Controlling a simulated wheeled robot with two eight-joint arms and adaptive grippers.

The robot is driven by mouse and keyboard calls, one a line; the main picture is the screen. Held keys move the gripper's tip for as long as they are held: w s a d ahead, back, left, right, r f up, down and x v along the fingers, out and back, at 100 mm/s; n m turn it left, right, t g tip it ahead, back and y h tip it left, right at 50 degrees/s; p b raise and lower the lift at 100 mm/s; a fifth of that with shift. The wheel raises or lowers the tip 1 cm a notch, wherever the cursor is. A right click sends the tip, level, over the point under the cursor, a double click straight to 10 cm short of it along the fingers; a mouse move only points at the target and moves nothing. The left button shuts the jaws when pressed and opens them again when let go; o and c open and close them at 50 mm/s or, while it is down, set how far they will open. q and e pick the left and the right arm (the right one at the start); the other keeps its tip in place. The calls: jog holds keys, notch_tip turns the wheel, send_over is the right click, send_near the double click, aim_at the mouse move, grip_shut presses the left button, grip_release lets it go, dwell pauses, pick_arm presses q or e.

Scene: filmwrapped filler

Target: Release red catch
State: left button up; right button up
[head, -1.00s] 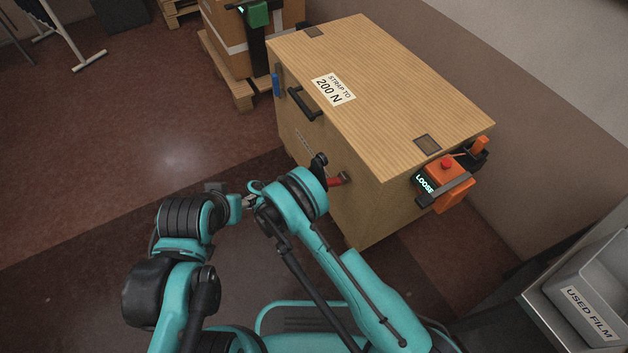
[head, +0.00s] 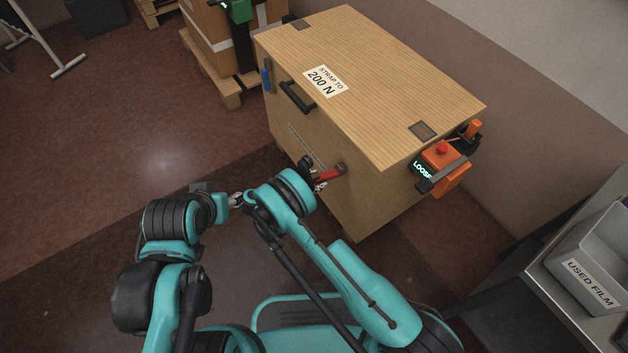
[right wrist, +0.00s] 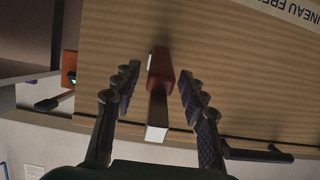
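The red catch (head: 329,175) sits on a dark mount on the front of the wooden crate (head: 390,85), low near the right end. In the right wrist view the catch (right wrist: 160,72) points towards the camera, with a pale end. My right gripper (right wrist: 158,78) is open, with one finger on each side of the catch and visible gaps to both. In the head view my right gripper (head: 319,184) is at the catch, partly hidden by my arm. My left gripper (head: 237,200) shows only as a small metallic piece beside my right arm; its fingers cannot be made out.
An orange tensioner (head: 442,167) with a red button and a display reading "LOOSE" is on the crate's right end. A black handle (head: 297,97) and a blue part (head: 266,79) are on the front. A grey "USED FILM" bin (head: 590,285) stands at right.

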aim_at(326, 177)
notch_tip(326, 177, up, 10)
dwell(0.7)
dwell(0.4)
jog(key=shift+r, duration=0.15)
jog(key=s+d+r+n+g+y, duration=0.1)
jog(key=s+d+r+n+y, duration=0.15)
jog(key=d+r, duration=0.4)
jog(key=s+d+r+n+g+y, duration=0.1)
jog(key=d+r+n+y, duration=0.25)
jog(key=r, duration=0.65)
jog(key=s+d+r+n+t+y, duration=0.1)
jog(key=s+d+r+n+y, duration=0.1)
jog(key=s, duration=0.8)
jog(key=s+d+r+n+t+y, duration=0.1)
jog(key=s+r+n+y, duration=0.3)
jog(key=s, duration=0.6)
jog(key=shift+d, duration=0.45)
